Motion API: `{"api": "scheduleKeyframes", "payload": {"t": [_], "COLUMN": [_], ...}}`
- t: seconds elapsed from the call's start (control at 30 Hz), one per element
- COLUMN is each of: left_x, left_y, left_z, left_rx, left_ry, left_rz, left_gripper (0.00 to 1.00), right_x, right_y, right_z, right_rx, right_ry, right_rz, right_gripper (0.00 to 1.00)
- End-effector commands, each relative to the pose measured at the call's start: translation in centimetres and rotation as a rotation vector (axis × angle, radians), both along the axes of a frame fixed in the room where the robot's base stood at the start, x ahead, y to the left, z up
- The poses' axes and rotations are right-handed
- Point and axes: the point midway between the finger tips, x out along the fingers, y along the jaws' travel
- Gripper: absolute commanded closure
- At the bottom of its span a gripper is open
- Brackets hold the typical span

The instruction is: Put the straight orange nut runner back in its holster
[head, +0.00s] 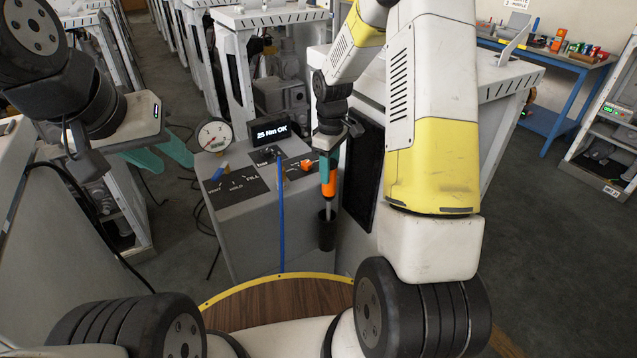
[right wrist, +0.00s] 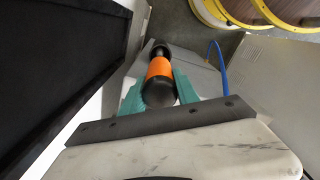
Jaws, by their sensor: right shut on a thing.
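The straight orange nut runner (head: 329,188) hangs upright in my right gripper (head: 329,166), its grey shaft pointing down. My right gripper is shut on its upper body. A black cup-shaped holster (head: 327,236) is on the right side of the grey console. The shaft's lower end is at the holster's mouth; how deep it sits inside I cannot tell. In the right wrist view the nut runner's orange band (right wrist: 160,68) shows between the teal fingers, with its black end toward the camera. My left gripper (head: 165,154) is open and empty, left of the console.
The grey console (head: 245,225) carries a round gauge (head: 214,135), a display (head: 272,130) reading "25 Nm OK" and a small orange-handled valve (head: 304,165). A blue hose (head: 281,220) runs down its front. A dark panel (head: 362,175) stands close right of the holster.

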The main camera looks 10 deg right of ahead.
Motion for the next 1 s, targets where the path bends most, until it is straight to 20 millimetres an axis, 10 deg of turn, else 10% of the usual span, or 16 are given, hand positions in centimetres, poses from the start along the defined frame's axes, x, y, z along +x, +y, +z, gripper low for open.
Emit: {"api": "scheduleKeyframes", "payload": {"t": [0.2, 0.9, 0.93, 1.0], "left_x": [0.0, 0.0, 0.0, 0.0], "left_y": [0.0, 0.0, 0.0, 0.0], "left_z": [0.0, 0.0, 0.0, 0.0], "left_rx": [0.000, 0.000, 0.000, 0.000], "left_ry": [0.000, 0.000, 0.000, 0.000], "left_rz": [0.000, 0.000, 0.000, 0.000], "left_gripper": [0.64, 0.64, 0.64, 0.64], "right_x": [0.0, 0.0, 0.0, 0.0], "right_y": [0.0, 0.0, 0.0, 0.0], "right_z": [-4.4, -9.9, -10.0, -10.0], "right_rx": [0.000, 0.000, 0.000, 0.001], "right_ry": [0.001, -0.001, 0.000, -0.001], "right_rz": [0.001, 0.001, 0.001, 0.000], "right_gripper": [1.00, 1.00, 0.62, 0.54]}}
